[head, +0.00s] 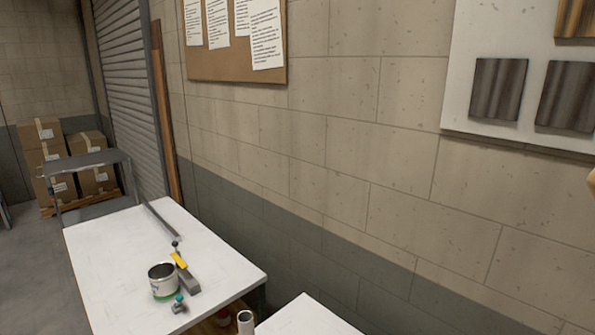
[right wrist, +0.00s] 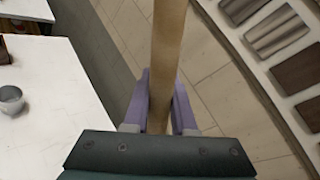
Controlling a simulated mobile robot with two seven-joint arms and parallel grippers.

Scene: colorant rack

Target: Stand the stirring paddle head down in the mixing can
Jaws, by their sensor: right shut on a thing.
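The mixing can (head: 164,289), an open white can with a green band and dark inside, stands upright on the white table in the head view. My right gripper (right wrist: 160,102) is shut on a long wooden shaft, which looks like the stirring paddle (right wrist: 168,45), in the right wrist view. The shaft runs up between the purple fingers and out of the top of the picture, so its head does not show. A small tan piece (head: 592,180) at the head view's right edge may be part of it. My left gripper is in neither view.
Beside the can lie a grey bar-like tool with a yellow part (head: 180,261) and a small teal-topped item (head: 179,303). The white table (head: 110,255) is otherwise mostly clear. A second white surface (head: 305,318) is nearer. A small grey cup (right wrist: 11,98) shows in the right wrist view.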

